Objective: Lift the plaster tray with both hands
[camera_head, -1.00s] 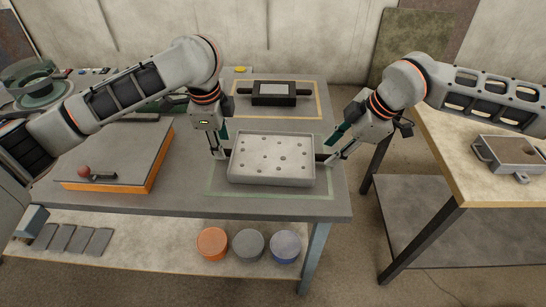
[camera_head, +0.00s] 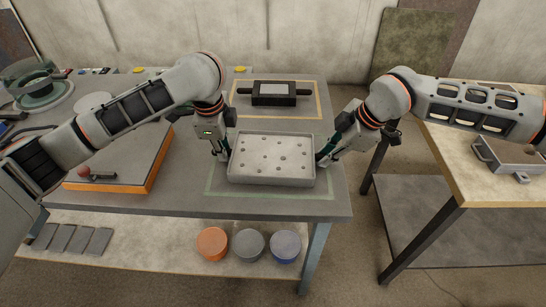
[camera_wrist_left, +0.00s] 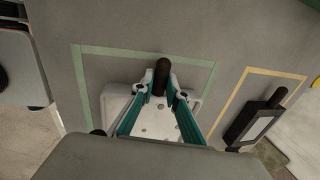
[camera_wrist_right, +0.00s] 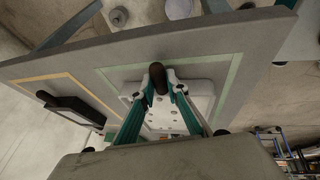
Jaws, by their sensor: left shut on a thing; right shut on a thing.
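The plaster tray (camera_head: 272,160) is a pale, shallow rectangular tray with several small holes in its floor. It sits level inside the green outline on the grey table, apparently resting on it. It has a dark handle at each short end. My left gripper (camera_head: 222,159) is shut on the left handle (camera_wrist_left: 162,72). My right gripper (camera_head: 322,158) is shut on the right handle (camera_wrist_right: 157,74). In both wrist views the teal fingers are on either side of the dark handle. The tray is partly hidden behind the fingers there.
A black-framed block with side handles (camera_head: 274,94) lies in the yellow outline behind the tray. An orange-edged board (camera_head: 140,177) is at the left. Several round tubs (camera_head: 248,245) stand on the lower shelf. A second table (camera_head: 480,160) stands right, across a gap.

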